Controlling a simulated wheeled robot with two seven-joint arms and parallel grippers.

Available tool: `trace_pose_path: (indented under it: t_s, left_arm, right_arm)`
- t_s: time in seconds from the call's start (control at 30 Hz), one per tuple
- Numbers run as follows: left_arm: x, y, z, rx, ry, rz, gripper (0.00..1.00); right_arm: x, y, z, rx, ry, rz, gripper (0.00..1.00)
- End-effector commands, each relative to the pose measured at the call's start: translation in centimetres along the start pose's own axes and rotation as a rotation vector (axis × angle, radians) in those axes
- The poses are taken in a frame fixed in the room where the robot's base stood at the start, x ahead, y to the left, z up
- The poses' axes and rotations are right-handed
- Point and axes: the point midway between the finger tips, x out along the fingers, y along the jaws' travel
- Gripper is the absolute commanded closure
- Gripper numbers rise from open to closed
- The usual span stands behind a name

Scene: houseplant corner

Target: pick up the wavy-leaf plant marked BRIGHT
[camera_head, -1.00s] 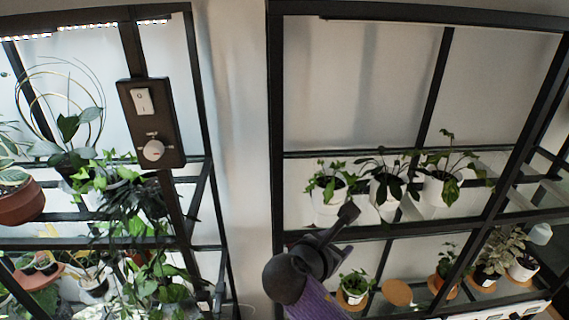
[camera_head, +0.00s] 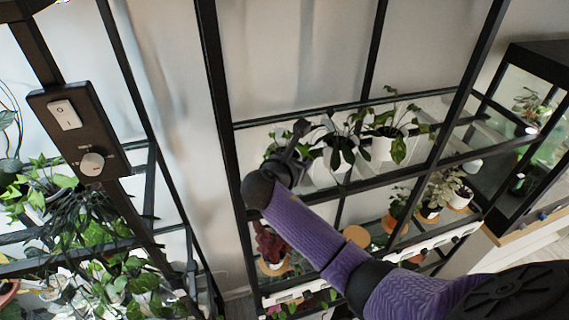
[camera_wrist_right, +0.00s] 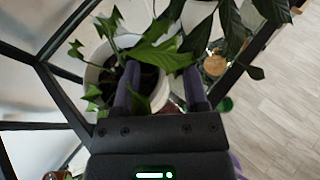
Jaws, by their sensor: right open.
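Three plants in white pots stand on the upper right shelf in the head view: a left one (camera_head: 272,149) mostly hidden by my gripper, a middle one (camera_head: 340,155) and a right one (camera_head: 385,145). I can read no BRIGHT mark, so I cannot tell which plant bears it. My right gripper (camera_head: 303,134) is open in front of the left plant. In the right wrist view, its fingers (camera_wrist_right: 160,88) reach over a white pot (camera_wrist_right: 92,77) with jagged green leaves (camera_wrist_right: 155,52). One finger overlaps the pot opening, the other its right side; contact is unclear. My left gripper is out of view.
Dark leaves (camera_wrist_right: 232,25) hang close to the right finger. The black shelf frame (camera_head: 222,110) stands beside my arm. A lower shelf holds a red-leaved plant (camera_head: 268,243), a round wooden coaster (camera_head: 357,236) and more pots. A switch panel (camera_head: 78,130) is at left.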

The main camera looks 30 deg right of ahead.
Motion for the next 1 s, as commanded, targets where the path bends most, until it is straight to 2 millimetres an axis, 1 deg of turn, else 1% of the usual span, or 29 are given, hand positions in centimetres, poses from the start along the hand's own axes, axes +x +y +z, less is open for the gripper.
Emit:
trace_pose_path:
  t_s: [0.03,0.3,1.0]
  left_arm:
    - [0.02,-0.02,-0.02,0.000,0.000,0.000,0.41]
    - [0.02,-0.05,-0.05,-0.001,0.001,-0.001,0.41]
    - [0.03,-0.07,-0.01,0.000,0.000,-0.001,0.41]
  right_arm:
    - [-0.01,0.00,-0.02,0.000,0.000,0.000,0.43]
    - [-0.04,-0.01,-0.04,-0.001,0.000,0.000,1.00]
    - [-0.04,-0.04,-0.20,-0.004,0.004,-0.001,1.00]
